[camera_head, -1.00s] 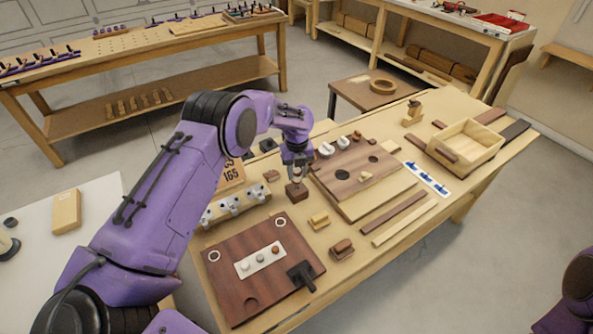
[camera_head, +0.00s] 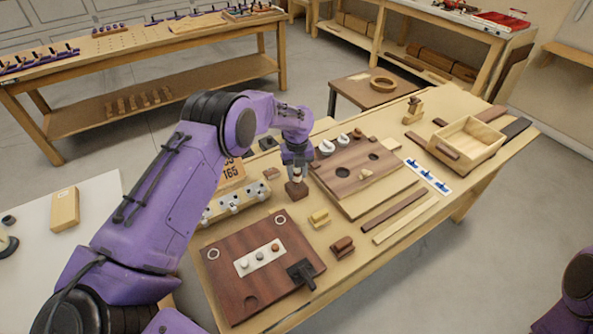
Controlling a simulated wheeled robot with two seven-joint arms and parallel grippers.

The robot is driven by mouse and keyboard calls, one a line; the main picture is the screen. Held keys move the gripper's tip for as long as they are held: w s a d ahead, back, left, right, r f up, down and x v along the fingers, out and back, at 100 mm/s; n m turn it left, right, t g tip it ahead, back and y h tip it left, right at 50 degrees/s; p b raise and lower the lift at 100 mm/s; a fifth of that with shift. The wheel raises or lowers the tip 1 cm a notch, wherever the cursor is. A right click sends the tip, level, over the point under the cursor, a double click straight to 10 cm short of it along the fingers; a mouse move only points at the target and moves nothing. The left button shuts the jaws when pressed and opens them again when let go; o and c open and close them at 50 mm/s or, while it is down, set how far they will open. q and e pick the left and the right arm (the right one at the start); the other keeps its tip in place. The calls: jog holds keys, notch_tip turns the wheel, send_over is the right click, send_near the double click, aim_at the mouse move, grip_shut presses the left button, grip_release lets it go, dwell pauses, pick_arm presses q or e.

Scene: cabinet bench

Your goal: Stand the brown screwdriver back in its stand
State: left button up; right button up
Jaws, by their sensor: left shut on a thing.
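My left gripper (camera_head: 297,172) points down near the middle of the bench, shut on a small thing. The brown screwdriver is too small and covered to make out clearly; what shows between the fingers looks like its upper part. A small dark brown block (camera_head: 297,190), which looks like the stand, sits on the bench directly under the fingertips. I cannot tell whether the held thing is inside the block or just above it. My right gripper is out of view.
A brown board with round holes (camera_head: 345,180) lies right of the block. A rack with white knobs (camera_head: 234,203) stands left. A dark red-brown panel (camera_head: 235,285) lies in front. Small wooden pieces (camera_head: 319,218) sit nearby, and an open wooden box (camera_head: 467,143) stands at right.

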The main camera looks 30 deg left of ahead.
pick_arm(q)
jog(key=shift+f+b, duration=0.4)
jog(key=shift+f, duration=0.15)
dwell(0.4)
jog(key=o, duration=1.6)
jog(key=shift+c, duration=0.2)
jog(key=shift+r+p, duration=2.65)
jog(key=shift+r, duration=1.15)
jog(key=shift+f, duration=0.1)
